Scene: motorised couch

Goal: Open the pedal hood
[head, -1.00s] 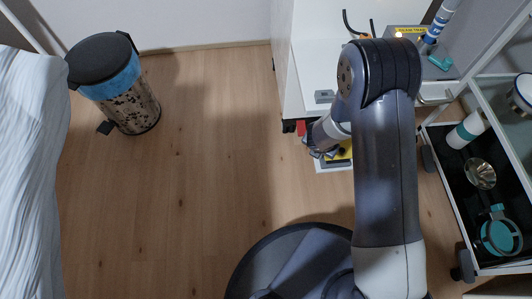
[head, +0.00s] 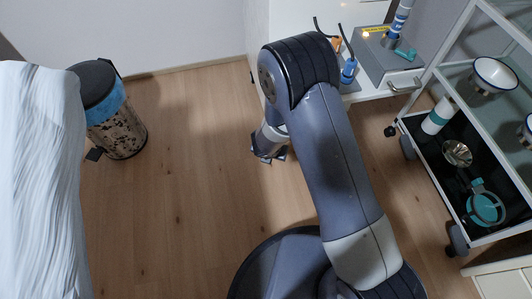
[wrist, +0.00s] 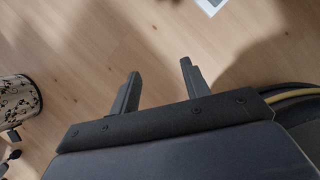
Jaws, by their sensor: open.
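The pedal hood does not show clearly in either view now. My arm covers the floor in front of the white cabinet in the head view. My gripper (head: 268,153) hangs low over the wooden floor, left of my forearm in that view. In the wrist view my gripper (wrist: 158,77) has its two fingers spread apart, with only bare floor between them. A small pale piece with a grey patch (wrist: 212,4) is cut off at the top edge there, and I cannot tell what it is.
A patterned pedal bin (head: 116,131) with a dark lid stands at left beside the white-covered couch (head: 38,180). A white cabinet (head: 288,17) with a grey device (head: 390,62) is at the back. A shelved trolley (head: 425,165) is at right. The middle floor is clear.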

